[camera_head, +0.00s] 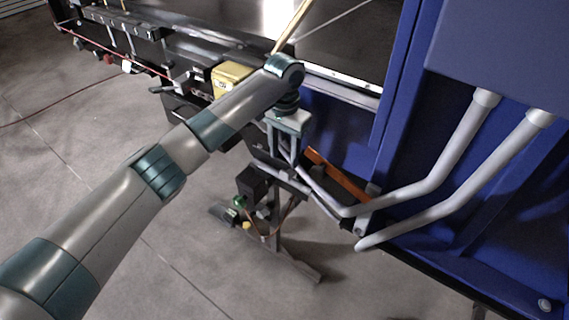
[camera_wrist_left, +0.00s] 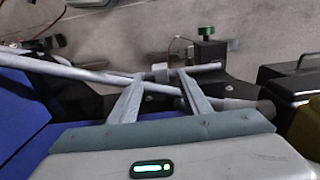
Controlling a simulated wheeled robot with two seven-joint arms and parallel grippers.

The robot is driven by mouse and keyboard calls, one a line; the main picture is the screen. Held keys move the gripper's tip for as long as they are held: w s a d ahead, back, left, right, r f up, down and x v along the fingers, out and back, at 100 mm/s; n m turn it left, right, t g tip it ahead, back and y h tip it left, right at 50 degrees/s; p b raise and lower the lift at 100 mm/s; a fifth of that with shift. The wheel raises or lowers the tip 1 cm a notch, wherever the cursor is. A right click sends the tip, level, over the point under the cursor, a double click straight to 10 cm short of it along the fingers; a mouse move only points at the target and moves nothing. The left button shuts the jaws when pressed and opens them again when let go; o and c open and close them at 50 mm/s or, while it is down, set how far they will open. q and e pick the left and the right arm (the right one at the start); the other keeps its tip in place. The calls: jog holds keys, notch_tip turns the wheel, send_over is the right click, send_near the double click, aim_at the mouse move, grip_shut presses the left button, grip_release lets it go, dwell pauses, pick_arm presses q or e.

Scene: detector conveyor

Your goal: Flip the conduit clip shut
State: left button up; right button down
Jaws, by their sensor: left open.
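My left gripper (camera_head: 285,156) points down over the near end of the grey conduits. Its two fingers are apart, and they also show in the left wrist view (camera_wrist_left: 162,76). A small light grey piece (camera_wrist_left: 160,70), possibly the conduit clip, appears between the fingertips in the left wrist view. I cannot tell whether they touch it or whether it is open. One grey conduit (camera_head: 410,190) bends down from the blue cabinet toward the gripper. It passes by the fingers in the left wrist view (camera_wrist_left: 75,70). In the head view the clip cannot be made out. My right gripper is out of view.
A second conduit (camera_head: 460,210) runs alongside the first. The blue cabinet wall (camera_head: 480,50) closes off the right. An orange bar (camera_head: 338,175) lies just right of the gripper. A yellow box (camera_head: 230,78) and the conveyor (camera_head: 150,35) are behind my arm.

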aim_at(285, 172)
pick_arm(q)
jog(key=shift+f+p, duration=0.5)
jog(key=shift+f, duration=2.3)
grip_shut()
